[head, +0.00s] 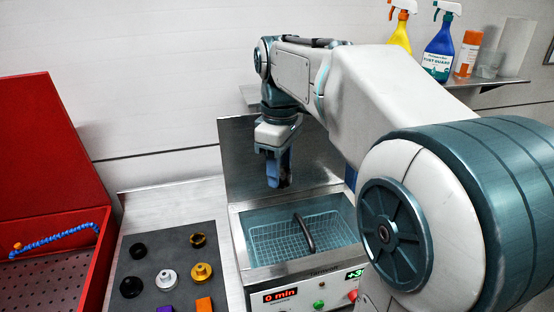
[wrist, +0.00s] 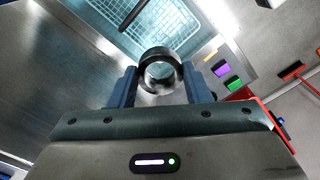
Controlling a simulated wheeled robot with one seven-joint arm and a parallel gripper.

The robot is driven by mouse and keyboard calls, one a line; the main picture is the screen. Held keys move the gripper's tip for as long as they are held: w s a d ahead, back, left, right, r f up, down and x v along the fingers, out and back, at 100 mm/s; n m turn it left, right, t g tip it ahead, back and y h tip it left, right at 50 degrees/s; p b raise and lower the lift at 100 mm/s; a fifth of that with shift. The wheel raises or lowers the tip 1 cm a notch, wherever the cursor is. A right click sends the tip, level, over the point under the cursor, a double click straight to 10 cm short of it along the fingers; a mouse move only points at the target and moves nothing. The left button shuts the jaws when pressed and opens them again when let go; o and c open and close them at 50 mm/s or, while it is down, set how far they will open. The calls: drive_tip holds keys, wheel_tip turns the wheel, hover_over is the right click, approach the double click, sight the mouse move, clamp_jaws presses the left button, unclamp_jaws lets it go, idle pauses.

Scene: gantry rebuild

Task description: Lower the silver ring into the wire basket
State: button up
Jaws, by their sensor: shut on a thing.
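My gripper (head: 281,184) points down above the back part of the open tank, clear of the basket. In the wrist view, its two blue fingers (wrist: 160,88) are shut on a ring (wrist: 160,54) with a round opening. The ring looks dark grey with shiny highlights; in the head view only a small dark bit shows between the fingertips. The wire basket (head: 270,244) sits inside the tank, with a dark curved handle (head: 304,232) across it. The basket also shows in the wrist view (wrist: 146,37), beyond the ring.
The tank's raised lid (head: 245,160) stands behind. A dark mat (head: 178,255) at left holds a silver flanged piece (head: 165,279), a brass one (head: 201,272), several dark ones and coloured blocks. A red box (head: 45,130) is further left. Bottles stand on a shelf (head: 490,84).

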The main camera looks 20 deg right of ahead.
drive_tip(key=f+b, duration=0.1)
drive_tip(key=f, duration=0.1)
drive_tip(key=b, duration=0.8)
hover_over(279, 259)
wheel_tip(279, 259, down, 8)
drive_tip(key=shift+r, duration=0.1)
drive_tip(key=shift+f+b, duration=3.35)
drive_tip(key=shift+f, duration=1.85)
drive_tip(key=shift+f+b, duration=1.7)
drive_tip(key=shift+f, duration=0.8)
